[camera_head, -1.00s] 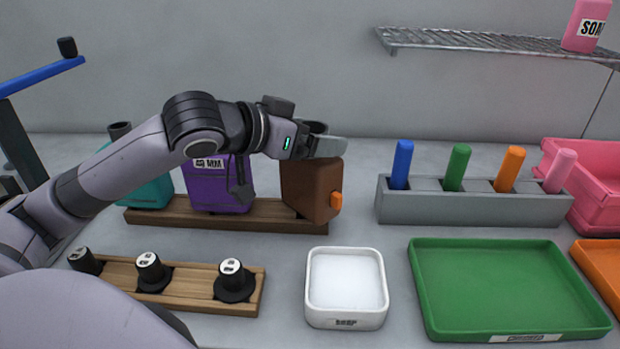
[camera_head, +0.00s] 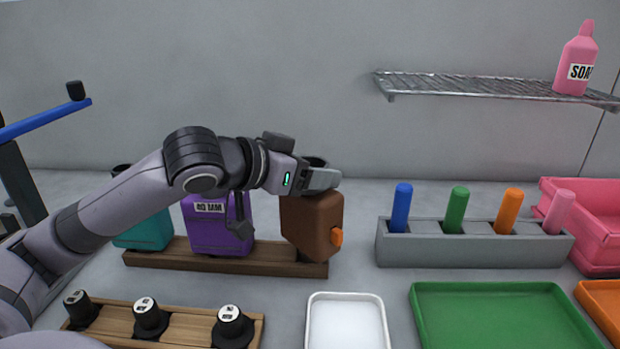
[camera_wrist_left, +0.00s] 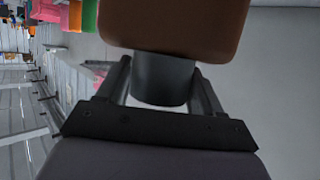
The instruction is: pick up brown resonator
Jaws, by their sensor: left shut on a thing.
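My left gripper (camera_head: 320,178) is shut on the neck from the left. In the left wrist view the dark neck (camera_wrist_left: 163,78) is between the two fingers, with the brown body (camera_wrist_left: 172,25) beyond it. The resonator's underside is hidden. My right gripper is not in view.
Purple (camera_head: 215,230) and teal (camera_head: 142,233) resonators stand on the same rack. In front are a wooden strip (camera_head: 185,322) with black knobs, a white bin (camera_head: 345,297) and a green tray (camera_head: 495,288). A grey holder (camera_head: 470,252) with coloured pegs stands right. A wire shelf (camera_head: 480,87) hangs above.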

